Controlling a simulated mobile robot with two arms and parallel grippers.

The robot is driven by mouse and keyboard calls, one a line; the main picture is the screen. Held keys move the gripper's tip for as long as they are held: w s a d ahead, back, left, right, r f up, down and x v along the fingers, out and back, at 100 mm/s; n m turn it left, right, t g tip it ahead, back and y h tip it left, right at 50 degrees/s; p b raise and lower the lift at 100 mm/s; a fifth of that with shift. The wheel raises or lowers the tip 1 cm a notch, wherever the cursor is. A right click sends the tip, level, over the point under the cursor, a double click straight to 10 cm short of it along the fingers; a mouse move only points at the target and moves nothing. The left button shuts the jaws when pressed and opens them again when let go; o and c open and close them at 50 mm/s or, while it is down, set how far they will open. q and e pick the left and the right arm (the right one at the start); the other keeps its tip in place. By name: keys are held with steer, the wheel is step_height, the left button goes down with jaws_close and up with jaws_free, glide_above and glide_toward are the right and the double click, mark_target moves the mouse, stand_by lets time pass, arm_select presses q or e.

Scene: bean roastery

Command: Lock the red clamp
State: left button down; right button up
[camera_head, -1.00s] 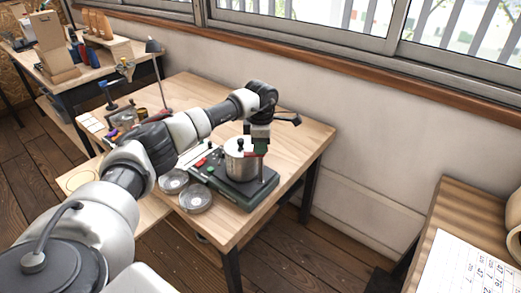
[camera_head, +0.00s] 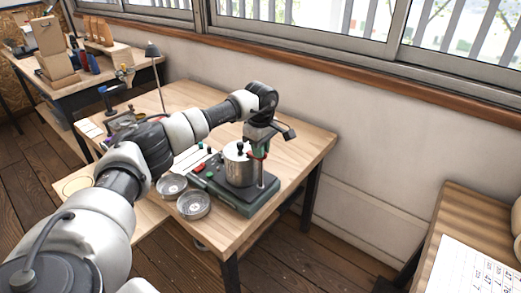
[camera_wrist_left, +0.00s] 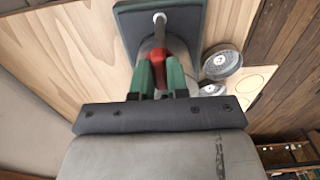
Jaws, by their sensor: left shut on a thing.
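The red clamp (camera_wrist_left: 159,66) shows in the left wrist view between the green fingers of my left gripper (camera_wrist_left: 161,72). The gripper is shut on it. In the head view my left gripper (camera_head: 257,151) is above the right side of the dark green base (camera_head: 250,207), beside the silver pot (camera_head: 239,168). A slim upright post (camera_head: 262,177) stands on the base below it. Only a little of the clamp shows in the head view, and I cannot tell whether it is locked. My right gripper is not in view.
Two round metal dishes lie by the base's front left, one nearer (camera_head: 193,204) and one farther (camera_head: 171,186). The wooden table (camera_head: 303,148) has bare room on the right. A desk lamp (camera_head: 153,50) stands behind, left. Window and wall are behind.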

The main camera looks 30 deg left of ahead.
arm_select(q)
steer(key=shift+r, duration=0.1)
stand_by(0.3)
steer(key=c, duration=1.1)
jaws_free()
step_height(320, 180, up, 11)
steer(key=shift+f+b, duration=0.1)
steer(key=shift+b, duration=0.55)
